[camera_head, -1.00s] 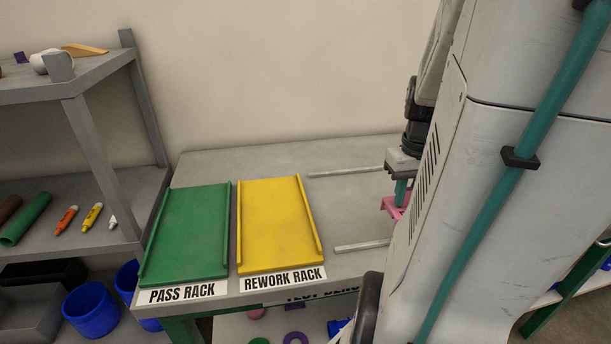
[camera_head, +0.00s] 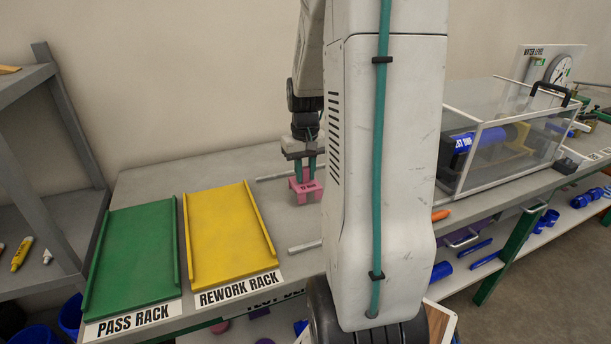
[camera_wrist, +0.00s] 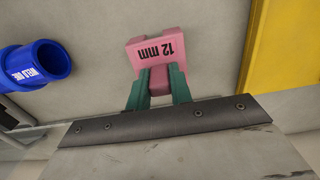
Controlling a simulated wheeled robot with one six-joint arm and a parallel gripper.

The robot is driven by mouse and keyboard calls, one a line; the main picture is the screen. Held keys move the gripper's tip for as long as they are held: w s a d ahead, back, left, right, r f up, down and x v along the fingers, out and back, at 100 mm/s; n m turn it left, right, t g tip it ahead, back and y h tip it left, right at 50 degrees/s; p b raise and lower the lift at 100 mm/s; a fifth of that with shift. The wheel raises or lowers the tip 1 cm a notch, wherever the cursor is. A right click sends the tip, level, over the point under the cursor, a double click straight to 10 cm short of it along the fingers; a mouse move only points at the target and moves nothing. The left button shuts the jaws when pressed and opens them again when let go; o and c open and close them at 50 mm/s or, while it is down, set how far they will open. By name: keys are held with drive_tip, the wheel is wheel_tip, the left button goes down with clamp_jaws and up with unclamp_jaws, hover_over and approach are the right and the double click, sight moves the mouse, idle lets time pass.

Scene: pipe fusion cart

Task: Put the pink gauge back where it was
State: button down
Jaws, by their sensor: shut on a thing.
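The pink gauge (camera_head: 308,192), a block with a black label, is over the grey bench top between the yellow rack and my arm. In the wrist view the gauge (camera_wrist: 170,44) shows the label "12 mm". My gripper (camera_head: 306,171) points down with its green fingers closed on the gauge. In the wrist view the fingers (camera_wrist: 159,82) are on either side of a narrower pink part of it. I cannot tell whether the gauge touches the bench.
The green pass rack (camera_head: 135,250) and yellow rework rack (camera_head: 230,235) lie to the left. A blue pipe (camera_wrist: 38,62) shows beside the gauge in the wrist view. A clear tank (camera_head: 500,170) stands right, beyond my arm. Metal rails (camera_head: 305,247) lie near the gauge.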

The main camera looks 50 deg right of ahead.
drive_tip(key=shift+f, duration=0.65)
drive_tip(key=shift+f, duration=0.1)
drive_tip(key=c, duration=1.3)
unclamp_jaws()
drive_tip(key=shift+f, duration=0.1)
drive_tip(key=shift+o, duration=0.2)
